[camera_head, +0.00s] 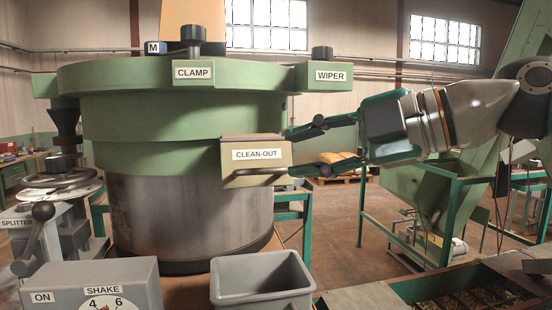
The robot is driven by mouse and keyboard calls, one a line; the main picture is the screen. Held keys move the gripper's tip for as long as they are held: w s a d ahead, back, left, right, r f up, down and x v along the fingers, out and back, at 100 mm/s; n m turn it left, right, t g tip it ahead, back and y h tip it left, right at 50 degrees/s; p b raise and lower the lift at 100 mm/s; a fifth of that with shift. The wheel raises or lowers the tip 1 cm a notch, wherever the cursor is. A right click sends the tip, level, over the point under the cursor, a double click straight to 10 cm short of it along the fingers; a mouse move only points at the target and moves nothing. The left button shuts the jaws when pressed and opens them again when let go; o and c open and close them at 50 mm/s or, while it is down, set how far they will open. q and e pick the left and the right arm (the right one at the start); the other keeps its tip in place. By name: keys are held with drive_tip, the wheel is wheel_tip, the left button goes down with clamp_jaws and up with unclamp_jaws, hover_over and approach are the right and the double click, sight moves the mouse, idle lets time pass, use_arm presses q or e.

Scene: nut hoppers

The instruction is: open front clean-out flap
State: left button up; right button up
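The flap looks shut. My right gripper (292,152) reaches in from the right with its two fingers spread and nothing between them. The upper fingertip is by the flap's upper right corner, the lower one by the handle's right end. I cannot tell whether either touches. My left gripper is not in view.
A grey open bin (262,283) stands below the flap. The SHAKE control box (125,283) is at front left, beside the SPLITTER lever (42,212). CLAMP (194,74) and WIPER (323,77) parts sit on the rim. A green chute stand (440,190) is at right.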

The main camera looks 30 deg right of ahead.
drive_tip(key=shift+v, duration=2.95)
drive_tip(key=shift+d+f, duration=0.1)
drive_tip(key=shift+d, duration=0.05)
